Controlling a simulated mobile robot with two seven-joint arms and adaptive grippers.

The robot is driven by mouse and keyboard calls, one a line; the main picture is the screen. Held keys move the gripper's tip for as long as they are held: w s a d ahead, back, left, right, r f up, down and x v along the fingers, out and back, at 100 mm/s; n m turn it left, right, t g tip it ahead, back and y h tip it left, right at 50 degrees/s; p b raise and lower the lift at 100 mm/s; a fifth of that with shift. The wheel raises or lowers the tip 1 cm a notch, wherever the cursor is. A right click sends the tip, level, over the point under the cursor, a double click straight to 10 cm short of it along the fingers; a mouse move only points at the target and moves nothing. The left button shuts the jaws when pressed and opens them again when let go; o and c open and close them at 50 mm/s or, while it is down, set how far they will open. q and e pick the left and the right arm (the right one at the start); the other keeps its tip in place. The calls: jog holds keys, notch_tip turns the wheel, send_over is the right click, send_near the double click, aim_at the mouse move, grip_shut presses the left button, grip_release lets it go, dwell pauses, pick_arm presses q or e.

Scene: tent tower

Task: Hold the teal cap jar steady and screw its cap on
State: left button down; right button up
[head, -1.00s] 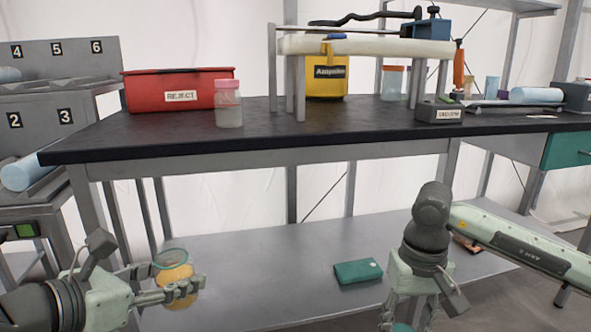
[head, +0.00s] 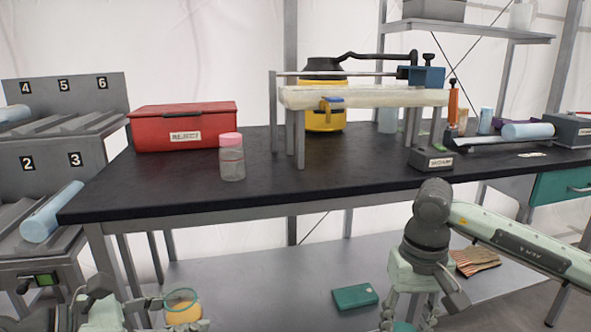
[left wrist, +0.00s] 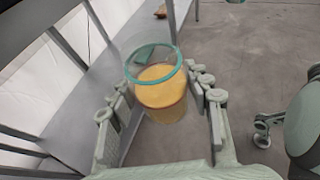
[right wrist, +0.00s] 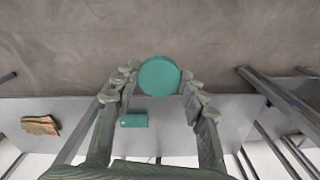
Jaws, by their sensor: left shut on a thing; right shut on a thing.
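The jar (head: 182,310) is clear, with a teal rim and orange contents. It is in my left gripper (head: 176,320), low at the left of the head view. In the left wrist view the open-topped jar (left wrist: 160,92) sits between the fingers, tilted in the picture. The round teal cap (right wrist: 159,76) is between the fingertips of my right gripper (right wrist: 160,80) in the right wrist view. In the head view the right gripper (head: 406,318) points down at the bottom edge, where the cap is barely visible. Cap and jar are well apart.
A black-topped bench (head: 330,185) stands ahead, bearing a red reject bin (head: 185,135), a pink-capped jar (head: 231,160) and a white-topped stand (head: 365,97). A teal box (head: 355,296) lies on its lower shelf. Racks (head: 50,165) stand at the left.

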pick_arm(q)
jog(key=shift+a+r+g+p, duration=0.15)
jog(key=shift+r+g+p, duration=0.2)
jog(key=shift+r, duration=0.35)
pick_arm(e)
jog(key=shift+r, duration=0.6)
pick_arm(q)
jog(key=s+d+f+m+g+h, duration=0.2)
jog(key=d+m+g, duration=0.6)
jog(key=d, duration=0.5)
jog(key=shift+d+m+g+h, duration=0.3)
jog(key=shift+g+h, duration=0.1)
jog(key=shift+g, duration=0.05)
jog(key=shift+f, duration=0.1)
pick_arm(e)
jog(key=shift+a, duration=0.1)
jog(key=s+a+r+m, duration=0.1)
jog(key=a+r+m, duration=0.4)
jog(key=a, duration=0.6)
jog(key=s+a+r+m, duration=0.1)
jog(key=a+r+m, duration=0.4)
jog(key=a+r, duration=0.5)
jog(key=shift+s+a+r, duration=0.15)
jog(key=shift+a+r, duration=0.05)
jog(key=shift+a, duration=0.85)
